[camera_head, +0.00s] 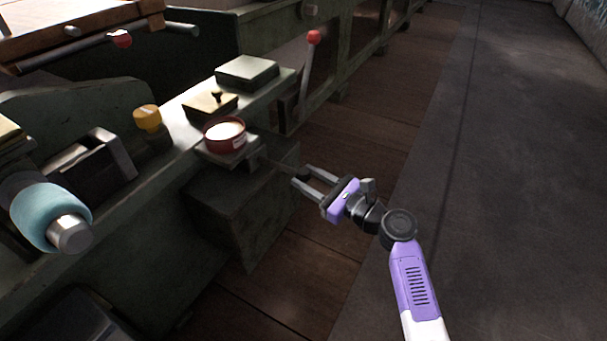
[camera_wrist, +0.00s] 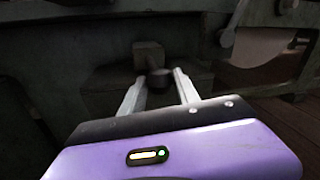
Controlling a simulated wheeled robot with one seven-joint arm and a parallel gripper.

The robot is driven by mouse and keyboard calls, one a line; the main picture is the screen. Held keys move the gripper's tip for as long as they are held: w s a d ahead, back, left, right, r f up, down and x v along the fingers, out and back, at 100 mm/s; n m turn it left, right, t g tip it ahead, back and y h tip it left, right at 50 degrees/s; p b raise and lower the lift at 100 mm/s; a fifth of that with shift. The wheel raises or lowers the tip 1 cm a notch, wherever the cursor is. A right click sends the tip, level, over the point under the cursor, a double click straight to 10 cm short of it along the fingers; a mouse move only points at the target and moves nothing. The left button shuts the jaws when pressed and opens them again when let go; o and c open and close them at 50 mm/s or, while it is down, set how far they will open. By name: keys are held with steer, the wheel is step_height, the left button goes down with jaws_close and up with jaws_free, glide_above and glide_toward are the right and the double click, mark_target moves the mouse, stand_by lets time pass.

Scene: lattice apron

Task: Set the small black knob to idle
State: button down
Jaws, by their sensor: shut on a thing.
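The small black knob (camera_head: 304,177) sits at the end of a thin rod that reaches out from the side of the green machine (camera_head: 235,200). My gripper (camera_head: 302,178) comes from the right and has its two fingers on either side of the knob, shut on it. In the wrist view the dark round knob (camera_wrist: 160,78) shows between the pale fingertips (camera_wrist: 158,85), in front of a blocky fitting. No idle mark or label can be made out in either view.
A red-balled lever (camera_head: 313,50) rises behind. A blue-green roller (camera_head: 48,215) is at the left. The floor at the right (camera_head: 510,150) is clear.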

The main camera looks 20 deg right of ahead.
steer(key=shift+s+d, duration=0.1)
steer(key=shift+s, duration=0.05)
steer(key=c, duration=0.9)
jaws_free()
steer(key=p+v, duration=0.2)
steer(key=v, duration=0.5)
steer(key=shift+s+d+p, duration=0.2)
steer(key=shift+s+p, duration=0.1)
steer(key=shift+s, duration=0.05)
